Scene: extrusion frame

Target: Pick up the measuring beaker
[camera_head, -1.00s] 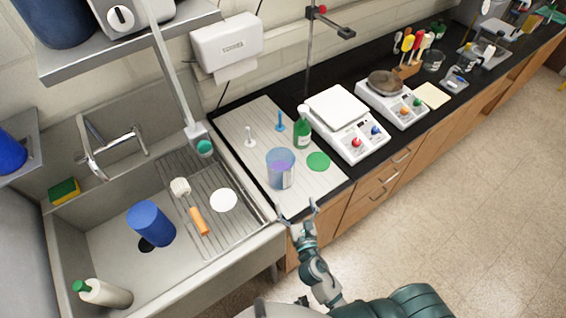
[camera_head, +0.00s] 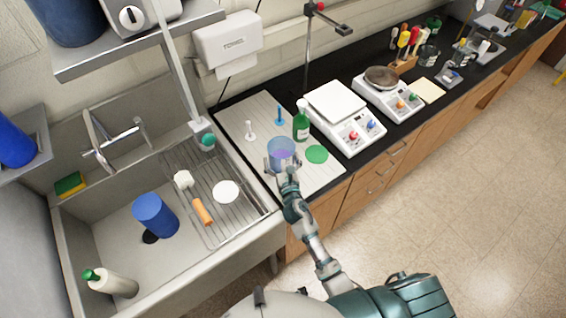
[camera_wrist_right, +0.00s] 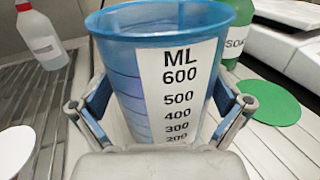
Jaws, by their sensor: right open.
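The measuring beaker (camera_head: 281,150) is blue and translucent and stands upright on the white ribbed drainboard right of the sink. In the right wrist view the beaker (camera_wrist_right: 165,75) shows a white ML scale facing my gripper. My right gripper (camera_head: 283,167) is at the near side of the beaker. In the right wrist view its open fingers (camera_wrist_right: 163,105) stand on either side of the beaker's body, below the rim. Whether the fingers touch it is hard to tell. My left gripper is not in view.
A green soap bottle (camera_head: 301,122) stands just behind right of the beaker, with a green disc (camera_head: 317,154) beside it. Blue and white pegs (camera_head: 250,132) stand behind on the drainboard (camera_head: 262,112). Balances (camera_head: 345,118) stand to the right. The sink (camera_head: 110,225) lies left.

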